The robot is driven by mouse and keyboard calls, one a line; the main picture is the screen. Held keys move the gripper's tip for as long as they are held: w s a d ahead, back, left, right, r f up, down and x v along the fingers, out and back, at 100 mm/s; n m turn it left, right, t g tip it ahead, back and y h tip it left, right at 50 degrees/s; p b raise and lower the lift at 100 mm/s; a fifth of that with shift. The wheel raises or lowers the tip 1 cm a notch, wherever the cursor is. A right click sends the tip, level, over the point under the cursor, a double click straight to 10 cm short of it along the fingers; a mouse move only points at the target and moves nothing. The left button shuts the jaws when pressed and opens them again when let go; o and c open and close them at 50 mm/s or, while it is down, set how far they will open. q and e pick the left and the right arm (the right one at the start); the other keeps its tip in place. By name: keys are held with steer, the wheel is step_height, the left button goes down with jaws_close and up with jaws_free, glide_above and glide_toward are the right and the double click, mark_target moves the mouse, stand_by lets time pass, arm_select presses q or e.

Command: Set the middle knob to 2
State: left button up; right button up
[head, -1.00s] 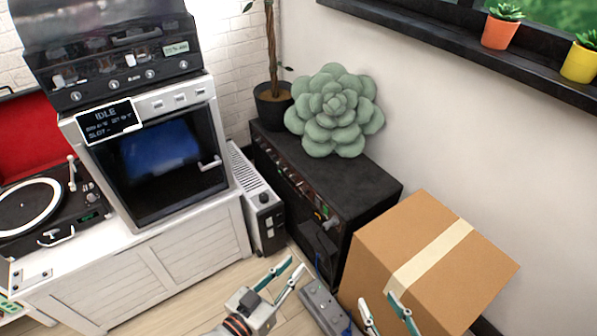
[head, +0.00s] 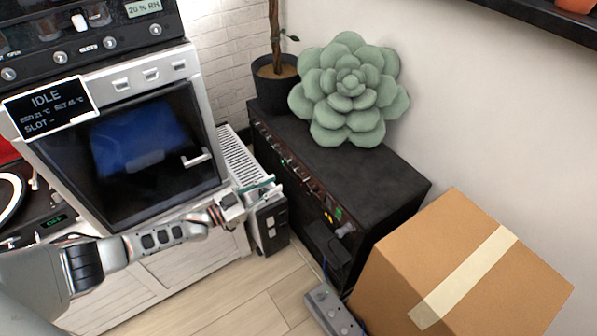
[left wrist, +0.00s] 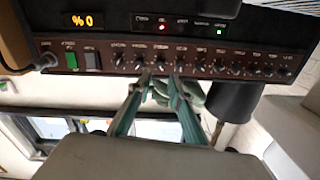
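A black amplifier (head: 345,170) stands on the floor against the wall. Its brown front panel with a row of several small dark knobs (head: 302,180) is seen at a steep angle. In the left wrist view the panel (left wrist: 95,45) appears upside down, with the knobs (left wrist: 201,68) in a line; the settings are too small to read. My left gripper (head: 262,187) is in front of the amplifier, above the white heater. In the left wrist view its teal fingers (left wrist: 160,80) are apart and empty, with the tips appearing near the knob row; contact cannot be told. My right gripper is out of view.
The white heater (head: 243,165) stands between the oven cabinet and amplifier. A green succulent-shaped cushion (head: 350,90) and a potted plant (head: 275,85) sit on the amplifier. A cardboard box (head: 440,245) and a power strip (head: 330,312) are in front. Open floor (head: 235,300) lies left of the strip.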

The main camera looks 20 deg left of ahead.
mark_target(298, 171)
arm_select(q)
steer(key=b+x, duration=0.1)
steer(key=x, duration=0.6)
steer(key=shift+w+d+b, duration=0.2)
steer(key=shift+w+b, duration=0.1)
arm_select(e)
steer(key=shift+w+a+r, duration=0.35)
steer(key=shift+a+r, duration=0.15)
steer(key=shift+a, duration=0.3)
arm_select(q)
steer(key=shift+r, duration=0.1)
jaws_close()
